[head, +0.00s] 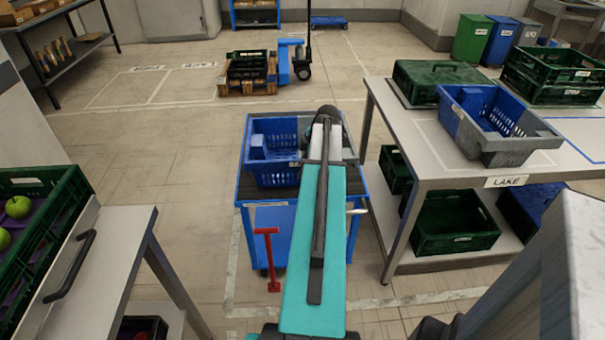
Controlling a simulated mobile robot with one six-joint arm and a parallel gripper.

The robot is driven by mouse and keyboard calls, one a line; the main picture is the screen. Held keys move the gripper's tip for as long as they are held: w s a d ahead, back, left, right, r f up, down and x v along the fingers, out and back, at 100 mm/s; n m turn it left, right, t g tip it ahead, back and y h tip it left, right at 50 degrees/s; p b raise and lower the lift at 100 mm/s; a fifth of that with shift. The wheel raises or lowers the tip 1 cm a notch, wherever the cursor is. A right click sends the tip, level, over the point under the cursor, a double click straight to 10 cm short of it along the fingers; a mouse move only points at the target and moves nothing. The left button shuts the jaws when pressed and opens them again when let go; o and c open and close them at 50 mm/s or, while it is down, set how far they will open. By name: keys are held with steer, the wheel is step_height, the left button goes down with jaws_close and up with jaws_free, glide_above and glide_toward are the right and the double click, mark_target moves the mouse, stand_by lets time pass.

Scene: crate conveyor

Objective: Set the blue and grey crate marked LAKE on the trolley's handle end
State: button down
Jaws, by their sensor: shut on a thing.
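A blue crate (272,175) with slotted walls is at the far part of the blue trolley (243,190), over its dark deck. My arm reaches out over the trolley, and my gripper (304,152) is at this crate, shut on it. The arm hides the jaws and much of the crate's right side. I cannot read any marking on this crate. Another crate, half blue and half grey (487,150), stands on the right table, just behind a LAKE sign (506,181) on the table's edge.
The right table (415,140) also bears green crates (555,75), with more on its lower shelf. A red T-shaped handle (270,258) stands at the trolley's near side. A left bench holds a green crate of apples (45,215). The floor left of the trolley is clear.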

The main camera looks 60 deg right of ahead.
steer(key=shift+f, duration=1.15)
steer(key=c, duration=1.7)
jaws_free()
steer(key=shift+b+v, duration=0.4)
steer(key=shift+v, duration=5.7)
